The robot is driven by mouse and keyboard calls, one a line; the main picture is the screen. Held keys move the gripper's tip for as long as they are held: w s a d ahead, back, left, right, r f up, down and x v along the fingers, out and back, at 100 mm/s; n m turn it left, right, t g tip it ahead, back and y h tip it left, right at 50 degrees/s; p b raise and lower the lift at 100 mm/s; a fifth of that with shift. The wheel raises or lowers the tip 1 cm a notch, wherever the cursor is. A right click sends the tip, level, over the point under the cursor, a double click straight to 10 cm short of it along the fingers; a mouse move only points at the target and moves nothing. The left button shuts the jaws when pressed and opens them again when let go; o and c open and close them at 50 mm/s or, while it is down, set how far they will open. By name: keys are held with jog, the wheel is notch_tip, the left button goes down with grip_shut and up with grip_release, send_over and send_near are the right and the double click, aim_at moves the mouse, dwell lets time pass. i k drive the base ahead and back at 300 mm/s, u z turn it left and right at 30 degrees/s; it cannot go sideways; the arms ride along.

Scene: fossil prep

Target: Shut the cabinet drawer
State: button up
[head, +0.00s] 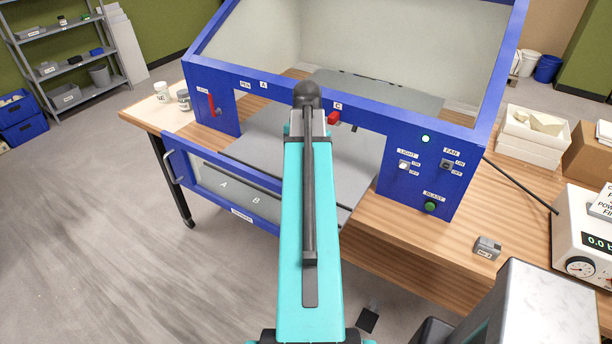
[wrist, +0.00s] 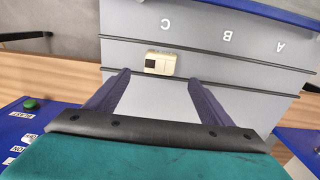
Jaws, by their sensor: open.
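The cabinet is a blue-framed cabinet (head: 345,112) with a slanted clear top, standing on a wooden bench. Its grey-floored drawer (head: 240,193) sticks out at the front, open, with a blue rim and the letters A and B showing; my arm hides part of it. In the wrist view the drawer floor (wrist: 245,43) shows C, B and A upside down, with dark divider lines. A small beige block (wrist: 160,63) lies between two of those lines. My gripper (wrist: 159,78) is open and empty, its two dark purple fingers either side of the block's near side. Contact cannot be told.
A red lever (head: 211,104), a red knob (head: 334,118) and a green button (head: 430,207) are on the cabinet front. Two small jars (head: 183,98) stand left of it. A small grey box (head: 487,248) and a white gauge unit (head: 583,240) sit at right.

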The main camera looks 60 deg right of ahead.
aim_at(244, 178)
jog(key=k, duration=1.5)
